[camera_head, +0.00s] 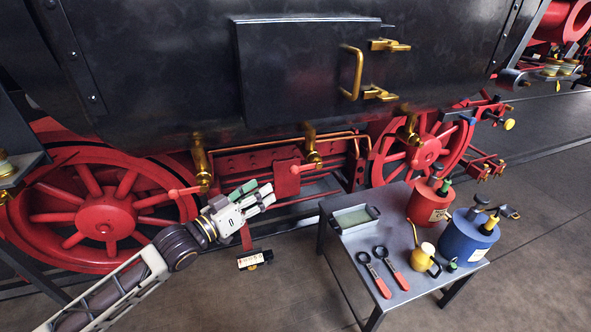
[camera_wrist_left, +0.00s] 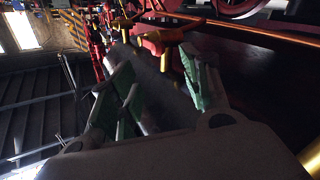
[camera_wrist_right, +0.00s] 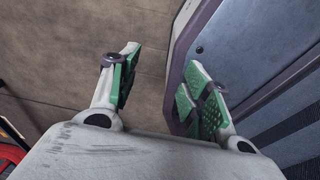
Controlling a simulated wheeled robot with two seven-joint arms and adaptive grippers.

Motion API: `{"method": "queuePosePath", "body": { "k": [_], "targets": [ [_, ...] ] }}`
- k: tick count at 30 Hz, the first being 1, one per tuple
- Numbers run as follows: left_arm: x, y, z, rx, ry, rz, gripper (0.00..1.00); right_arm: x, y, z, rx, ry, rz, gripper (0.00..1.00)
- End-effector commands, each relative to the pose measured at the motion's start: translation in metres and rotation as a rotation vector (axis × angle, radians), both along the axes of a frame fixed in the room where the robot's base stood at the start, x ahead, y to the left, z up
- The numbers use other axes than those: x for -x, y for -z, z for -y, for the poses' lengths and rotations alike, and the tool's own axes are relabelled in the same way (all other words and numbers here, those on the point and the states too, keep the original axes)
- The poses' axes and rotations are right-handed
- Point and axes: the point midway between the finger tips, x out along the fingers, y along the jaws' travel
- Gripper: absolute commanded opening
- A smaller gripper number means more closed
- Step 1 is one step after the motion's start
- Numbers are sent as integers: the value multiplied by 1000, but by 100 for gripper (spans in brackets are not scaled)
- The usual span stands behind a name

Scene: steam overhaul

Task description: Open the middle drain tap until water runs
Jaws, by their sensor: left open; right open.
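Three brass drain taps with red levers hang under the black locomotive side. The left tap (camera_head: 201,160) and the right tap (camera_head: 408,128) stand either side. I see no water at any of them. My left gripper (camera_head: 268,194) is open and empty, below and left of the middle tap, apart from it. In the left wrist view a red lever with brass (camera_wrist_left: 164,40) shows ahead, beyond the open fingers. My right gripper (camera_wrist_right: 158,88) is open and empty in the right wrist view.
A grey bench (camera_head: 405,290) at the lower right holds a tray (camera_head: 343,225), red can (camera_head: 425,207), blue can (camera_head: 464,241), yellow oiler (camera_head: 420,258) and two red-handled tools (camera_head: 382,283). Red wheels (camera_head: 105,215) flank the taps. A small labelled object (camera_head: 253,260) lies on the floor.

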Motion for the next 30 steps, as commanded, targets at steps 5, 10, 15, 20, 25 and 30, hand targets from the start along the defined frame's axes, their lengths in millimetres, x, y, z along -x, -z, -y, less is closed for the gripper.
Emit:
{"method": "queuePosePath", "body": {
  "k": [5,10,15,20,25,30],
  "targets": [
    [3,-3,2,4,7,1,48,-8,0,1,1,0,8,48],
    [3,-3,2,4,6,1,48,-16,-1,6,6,-2,18,48],
    [1,-3,3,4,6,0,48,-18,-2,13,14,-4,19,48],
    [-2,-3,6,6,6,0,48,-14,-2,15,16,-5,15,48],
    [-10,-3,12,6,5,0,48,-5,-3,13,13,-4,6,48],
    [-19,-4,21,5,6,1,48,4,-3,3,3,-1,-3,48]
  ]
}}
